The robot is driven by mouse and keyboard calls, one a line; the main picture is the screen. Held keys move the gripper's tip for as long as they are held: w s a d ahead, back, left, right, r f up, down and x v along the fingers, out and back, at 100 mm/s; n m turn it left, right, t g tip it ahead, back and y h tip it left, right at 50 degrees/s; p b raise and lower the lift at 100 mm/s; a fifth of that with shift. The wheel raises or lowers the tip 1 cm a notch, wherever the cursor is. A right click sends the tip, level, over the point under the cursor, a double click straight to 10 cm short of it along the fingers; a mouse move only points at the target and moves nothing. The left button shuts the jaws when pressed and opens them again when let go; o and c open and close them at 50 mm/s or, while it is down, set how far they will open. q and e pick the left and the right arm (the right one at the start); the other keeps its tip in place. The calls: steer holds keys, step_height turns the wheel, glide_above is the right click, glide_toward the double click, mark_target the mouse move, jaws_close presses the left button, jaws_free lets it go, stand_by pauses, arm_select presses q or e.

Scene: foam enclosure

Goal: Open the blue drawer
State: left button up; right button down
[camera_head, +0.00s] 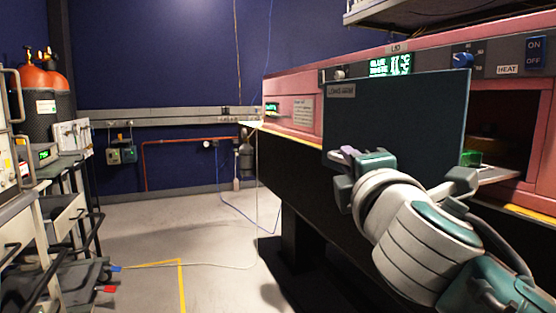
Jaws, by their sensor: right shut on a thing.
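The blue drawer (415,120) shows as a dark blue front panel with a small label at its top left. The panel stands out in front of a pink bench, apart from the opening behind it. My right gripper (352,172) is at the panel's lower left, shut on the drawer. Its fingers and wrist hide the exact grip and the panel's lower edge. My left gripper is not in view.
The pink bench (292,112) carries a control strip with a green display (390,65), a blue knob and a switch. A shelf (400,12) hangs above. Trolleys (60,215) and gas cylinders (58,90) stand at left. The middle floor (190,235) is mostly clear, with thin cables.

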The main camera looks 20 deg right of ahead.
steer(key=c, duration=0.9)
jaws_free()
steer(key=v, duration=1)
